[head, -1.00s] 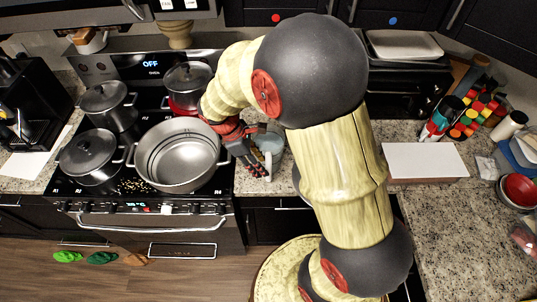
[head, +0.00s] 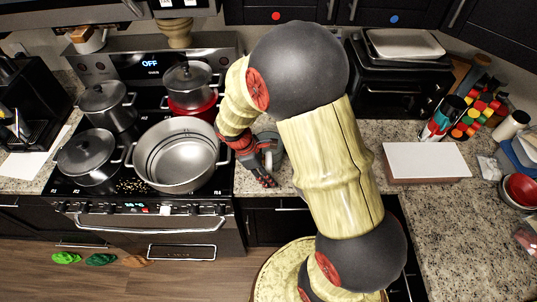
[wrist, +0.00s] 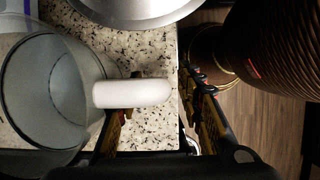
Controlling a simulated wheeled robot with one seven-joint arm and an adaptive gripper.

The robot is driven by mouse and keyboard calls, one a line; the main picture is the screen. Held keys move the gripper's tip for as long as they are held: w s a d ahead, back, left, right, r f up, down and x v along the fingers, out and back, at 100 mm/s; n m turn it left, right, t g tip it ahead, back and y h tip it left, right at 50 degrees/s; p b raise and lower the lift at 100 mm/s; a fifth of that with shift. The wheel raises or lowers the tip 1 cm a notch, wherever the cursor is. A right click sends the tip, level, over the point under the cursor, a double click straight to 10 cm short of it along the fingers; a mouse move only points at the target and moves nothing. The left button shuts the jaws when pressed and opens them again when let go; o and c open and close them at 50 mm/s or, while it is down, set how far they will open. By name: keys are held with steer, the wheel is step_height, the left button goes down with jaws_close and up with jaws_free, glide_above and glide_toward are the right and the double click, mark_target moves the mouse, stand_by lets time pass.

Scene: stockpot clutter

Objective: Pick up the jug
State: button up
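The jug (wrist: 45,90) is a clear, greyish vessel with a white handle (wrist: 133,93), at the left of the wrist view. In the head view the jug (head: 277,150) stands on the counter right of the stove, partly hidden by my gripper (head: 266,174). My gripper (wrist: 162,78) is open, its two fingers apart. The handle reaches across the left finger into the gap between the fingers, with space left before the right finger. I cannot tell whether the left finger touches the jug.
A large open stockpot (head: 177,155) stands on the stove just left of the jug, with several lidded pots around it. A white-topped box (head: 427,161) lies on the counter to the right. The counter's front edge is close to the jug.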

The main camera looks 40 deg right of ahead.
steer(key=shift+c, duration=1.2)
jaws_close()
steer(key=shift+w+r, duration=0.1)
steer(key=shift+w, duration=0.05)
